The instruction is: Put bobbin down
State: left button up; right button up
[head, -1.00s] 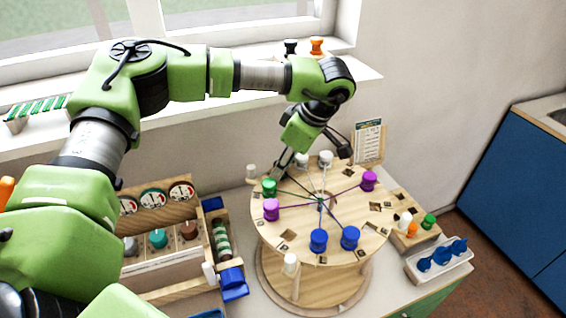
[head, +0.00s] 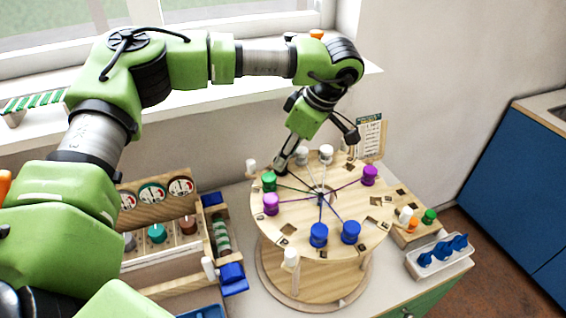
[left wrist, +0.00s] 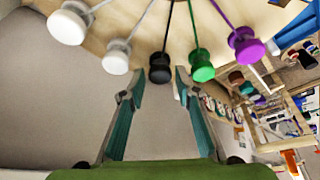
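The round wooden board (head: 300,240) bears several bobbins on thin threads that run to its centre. A black bobbin (left wrist: 160,68) sits at the board's edge in the left wrist view, between a white bobbin (left wrist: 117,57) and a green bobbin (left wrist: 201,66). My left gripper (left wrist: 158,86) is open, its teal fingers apart on either side of the black bobbin's line and just short of it, nothing between them. In the head view the left gripper (head: 312,152) hangs over the board's back edge and hides the black bobbin. My right gripper is not in view.
A purple bobbin (head: 369,175) and two blue ones, one here (head: 318,235), stand on the board. A white tray of blue pieces (head: 440,262) is at right. A wooden rack (head: 165,262) stands left. A card (head: 369,138) stands behind the board.

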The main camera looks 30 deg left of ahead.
pick_arm(q)
jog(key=b+v, duration=0.2)
jog(key=v, duration=0.7)
jog(key=shift+d+r, duration=0.15)
jog(key=shift+r, duration=0.05)
dwell(0.3)
